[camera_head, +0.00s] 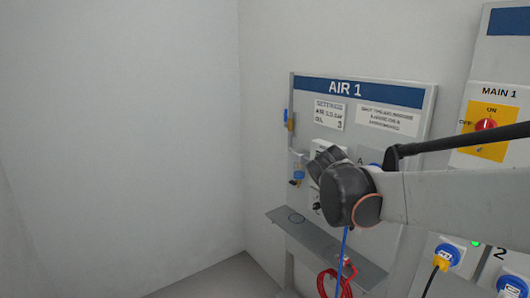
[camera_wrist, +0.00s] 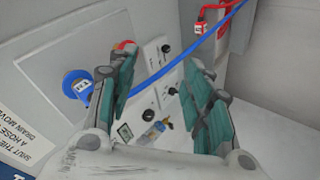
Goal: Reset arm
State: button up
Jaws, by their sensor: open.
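My gripper (camera_wrist: 162,60) shows in the wrist view with its two green-padded fingers spread apart and nothing between them. Past the fingers is the grey AIR 1 panel, with black knobs (camera_wrist: 165,48) on white plates, a gauge and a small blue and brass fitting (camera_wrist: 152,134). In the head view my arm reaches in from the right, in front of the AIR 1 panel (camera_head: 415,125). Its dark joint covers part of the panel, and the fingers cannot be made out there.
A blue hose (camera_wrist: 165,70) crosses the wrist view behind the fingers, near a blue connector (camera_wrist: 78,86). Under the panel is a grey shelf (camera_head: 290,222) with a red coiled hose (camera_head: 325,283). The MAIN 1 switch (camera_head: 486,125) is at right. The left side is bare wall.

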jog(key=s+a+f+m+y, duration=0.1)
jog(key=s+f+y, duration=0.2)
jog(key=s, duration=1)
jog(key=s+a+f+m+y, duration=0.2)
jog(key=s+f, duration=0.1)
jog(key=s, duration=1.1)
jog(key=shift+a+t+y, duration=0.25)
jog(key=shift+t+y, duration=0.05)
jog(key=shift+y, duration=0.1)
jog(key=shift+s, duration=0.1)
